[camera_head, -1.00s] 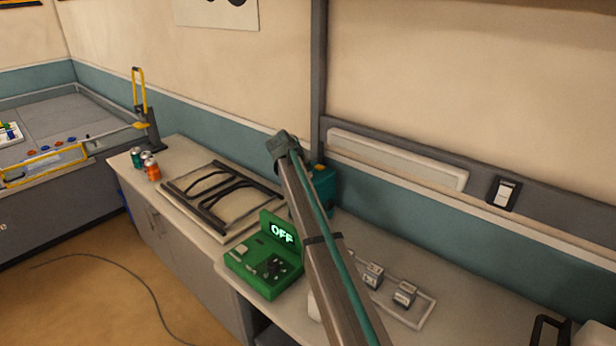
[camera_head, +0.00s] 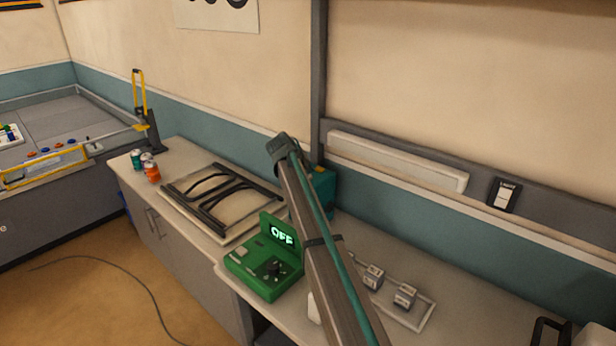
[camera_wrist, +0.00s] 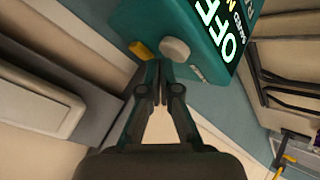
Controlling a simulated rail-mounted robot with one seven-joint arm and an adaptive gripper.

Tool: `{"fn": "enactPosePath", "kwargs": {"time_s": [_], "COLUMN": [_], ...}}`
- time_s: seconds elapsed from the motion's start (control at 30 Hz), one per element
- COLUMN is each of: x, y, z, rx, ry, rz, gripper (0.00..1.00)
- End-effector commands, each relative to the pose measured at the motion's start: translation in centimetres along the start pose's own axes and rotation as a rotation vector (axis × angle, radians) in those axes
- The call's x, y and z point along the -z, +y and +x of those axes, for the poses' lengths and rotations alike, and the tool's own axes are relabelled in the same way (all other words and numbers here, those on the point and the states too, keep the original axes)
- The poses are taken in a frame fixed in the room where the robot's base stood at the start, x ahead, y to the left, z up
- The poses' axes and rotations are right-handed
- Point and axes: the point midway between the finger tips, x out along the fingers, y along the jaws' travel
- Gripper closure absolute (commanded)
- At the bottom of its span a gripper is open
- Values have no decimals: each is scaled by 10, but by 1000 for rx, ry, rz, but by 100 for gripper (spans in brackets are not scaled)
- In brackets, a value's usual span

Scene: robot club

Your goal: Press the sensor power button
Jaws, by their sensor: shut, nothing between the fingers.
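A teal box (camera_wrist: 183,20) with a bright OFF display (camera_wrist: 213,28) fills the upper middle of the wrist view. A pale round button (camera_wrist: 174,49) and a small yellow part (camera_wrist: 141,50) sit on the box's near side. My gripper (camera_wrist: 158,66) is shut and empty, its tips just below these two parts; contact cannot be told. In the head view, the teal box (camera_head: 324,193) is partly hidden behind my arm, and my gripper is hidden. A green device (camera_head: 265,268) with its own OFF display (camera_head: 282,235) stands on the counter, left of my arm.
A wall switch (camera_head: 503,195) is at the right. A tray with small blocks (camera_head: 419,314) lies right of my arm. The front right counter (camera_head: 470,318) is mostly bare.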

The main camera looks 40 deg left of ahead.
Motion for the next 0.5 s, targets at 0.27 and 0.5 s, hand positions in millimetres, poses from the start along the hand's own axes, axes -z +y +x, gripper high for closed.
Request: {"fn": "enactPosePath", "kwargs": {"time_s": [0.27,0.5], "x": [0,-3], "y": [0,-3], "z": [0,4], "rx": [0,0], "ry": [0,0], "rz": [0,0], "gripper": [100,100]}}
